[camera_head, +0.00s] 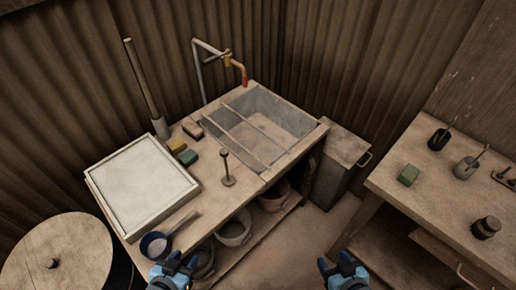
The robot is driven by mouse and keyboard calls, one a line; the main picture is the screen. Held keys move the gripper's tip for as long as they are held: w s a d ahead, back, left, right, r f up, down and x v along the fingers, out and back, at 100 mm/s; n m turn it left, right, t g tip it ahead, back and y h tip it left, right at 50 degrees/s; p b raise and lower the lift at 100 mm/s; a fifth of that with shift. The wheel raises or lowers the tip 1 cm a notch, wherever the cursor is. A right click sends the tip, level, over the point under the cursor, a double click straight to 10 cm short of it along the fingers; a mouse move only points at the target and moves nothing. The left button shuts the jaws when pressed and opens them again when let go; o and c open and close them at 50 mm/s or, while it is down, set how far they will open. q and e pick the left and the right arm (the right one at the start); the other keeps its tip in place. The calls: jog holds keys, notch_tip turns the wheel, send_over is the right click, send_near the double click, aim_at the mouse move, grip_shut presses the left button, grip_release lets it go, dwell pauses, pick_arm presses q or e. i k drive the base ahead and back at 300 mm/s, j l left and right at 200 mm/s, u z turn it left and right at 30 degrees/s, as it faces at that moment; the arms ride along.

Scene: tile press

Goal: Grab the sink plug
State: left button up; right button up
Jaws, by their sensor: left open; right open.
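A dark upright piece with a knobbed top, thin stem and small round base (227,170) stands on the wooden counter in front of the sink (285,113); it looks like the sink plug. My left gripper (175,267) is open and empty at the bottom edge, below and left of it, in front of the counter. My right gripper (342,268) is open and empty at the bottom, below and right of it. Both are well apart from the plug.
Left of the plug are a white-topped framed tray (143,184), sponges (188,157) and a blue pan (154,245). A tap (240,78) stands behind the sink. Buckets (234,232) sit underneath. A side table (450,205) is right; floor between is clear.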

aim_at(228, 181)
jog(key=u, duration=0.45)
jog(key=l+u, duration=0.1)
jog(key=u, duration=0.4)
jog(key=l+u, duration=0.1)
jog(key=u, duration=0.85)
jog(key=k+l, duration=0.4)
jog(key=l, duration=0.15)
jog(key=u, duration=0.05)
